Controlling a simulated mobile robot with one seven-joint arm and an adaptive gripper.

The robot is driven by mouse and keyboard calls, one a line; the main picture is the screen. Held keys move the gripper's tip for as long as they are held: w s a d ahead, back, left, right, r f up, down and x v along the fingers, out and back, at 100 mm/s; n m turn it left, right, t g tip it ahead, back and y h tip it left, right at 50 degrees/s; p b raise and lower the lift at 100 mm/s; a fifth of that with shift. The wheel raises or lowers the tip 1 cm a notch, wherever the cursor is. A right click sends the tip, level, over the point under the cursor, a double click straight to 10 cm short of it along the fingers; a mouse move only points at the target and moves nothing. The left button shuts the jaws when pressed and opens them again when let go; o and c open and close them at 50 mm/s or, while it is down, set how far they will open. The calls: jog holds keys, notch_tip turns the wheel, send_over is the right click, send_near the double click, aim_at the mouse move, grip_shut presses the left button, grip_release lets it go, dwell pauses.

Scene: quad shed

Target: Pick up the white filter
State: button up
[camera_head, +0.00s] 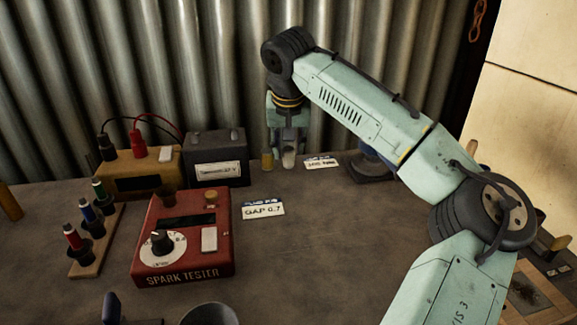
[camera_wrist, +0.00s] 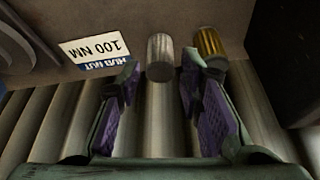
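The white filter (camera_head: 289,159) is a small pale cylinder standing on the bench near the corrugated wall. In the wrist view it shows as a greyish-white cylinder (camera_wrist: 160,55) centred ahead of the opening between my fingertips. My gripper (camera_head: 288,138) points down over it, and the fingers partly cover its upper part in the head view. In the wrist view my gripper (camera_wrist: 159,78) is open, with purple pads and a visible gap on each side of the filter. I cannot tell how far the fingertips reach down around it.
A yellow-brass cylinder (camera_head: 267,161) stands close beside the filter, near one finger. A "100 NM" card (camera_wrist: 94,50) lies on the other side. A dark battery-like box (camera_head: 217,158), red spark tester (camera_head: 187,240) and "GAP 0.7" card (camera_head: 263,210) are nearby. The bench centre is clear.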

jog(key=shift+b+x, duration=0.3)
jog(key=shift+x, duration=0.85)
jog(key=c, duration=0.7)
jog(key=shift+o, duration=0.2)
jog(key=shift+r, duration=0.15)
